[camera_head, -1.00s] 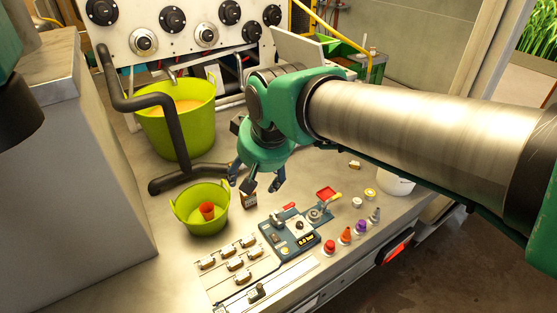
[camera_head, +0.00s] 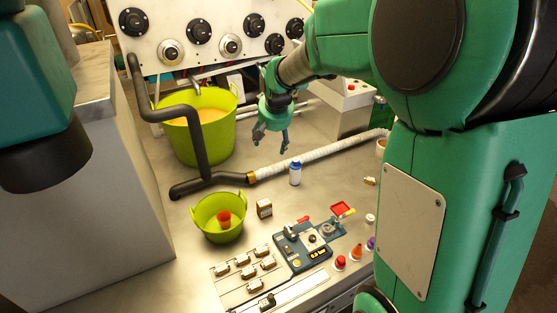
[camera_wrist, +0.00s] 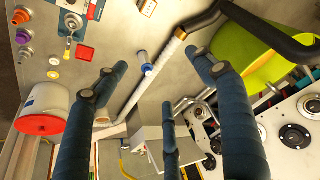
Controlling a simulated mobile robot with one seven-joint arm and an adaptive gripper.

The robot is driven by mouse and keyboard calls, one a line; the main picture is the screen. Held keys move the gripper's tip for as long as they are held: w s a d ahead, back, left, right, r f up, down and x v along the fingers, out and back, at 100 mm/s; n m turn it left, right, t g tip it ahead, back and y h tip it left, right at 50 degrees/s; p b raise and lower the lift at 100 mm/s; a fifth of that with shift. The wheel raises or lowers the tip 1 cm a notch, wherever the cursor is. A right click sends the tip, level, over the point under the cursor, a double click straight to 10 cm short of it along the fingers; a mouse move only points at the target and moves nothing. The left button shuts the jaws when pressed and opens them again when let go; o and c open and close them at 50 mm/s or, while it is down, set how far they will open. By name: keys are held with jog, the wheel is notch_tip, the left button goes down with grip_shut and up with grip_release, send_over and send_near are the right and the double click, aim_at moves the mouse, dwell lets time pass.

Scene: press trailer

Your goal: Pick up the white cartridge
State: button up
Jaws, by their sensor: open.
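A small upright bottle-like cylinder, white with blue (camera_head: 295,173), stands on the bench right of centre and best fits the white cartridge. In the wrist view it shows as a pale cylinder with a blue end (camera_wrist: 146,62), seen between my fingers. My gripper (camera_head: 271,145) is open and empty. It hangs above the bench, behind and left of the cylinder, apart from it. In the wrist view my gripper's dark blue fingers (camera_wrist: 158,76) are spread wide, with nothing between them in contact.
A long white ribbed hose (camera_head: 322,158) runs behind the cylinder from a dark pipe (camera_head: 196,140). Green tubs (camera_head: 233,109) and (camera_head: 214,233), a small brown box (camera_head: 264,209) and a blue device (camera_head: 291,258) stand nearby. A white bucket (camera_wrist: 40,98) shows in the wrist view.

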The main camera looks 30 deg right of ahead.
jog(key=w+d+f+m+p, duration=0.1)
jog(key=w+d+f+p, duration=0.3)
jog(key=w+d+f, duration=0.65)
jog(key=m+p, duration=0.2)
jog(key=p, duration=0.1)
send_near(296, 163)
jog(key=w+f, duration=0.1)
jog(key=shift+w+f+g+h, duration=0.15)
jog(key=shift+w+g+h, duration=0.05)
jog(key=shift+g+h, duration=0.2)
jog(key=shift+f, duration=0.2)
jog(key=shift+x, duration=4.1)
jog(key=shift+f, duration=0.1)
jog(key=shift+a+x, duration=0.2)
jog(key=shift+x, duration=1.4)
jog(key=shift+b+x, duration=0.3)
jog(key=shift+x, duration=0.6)
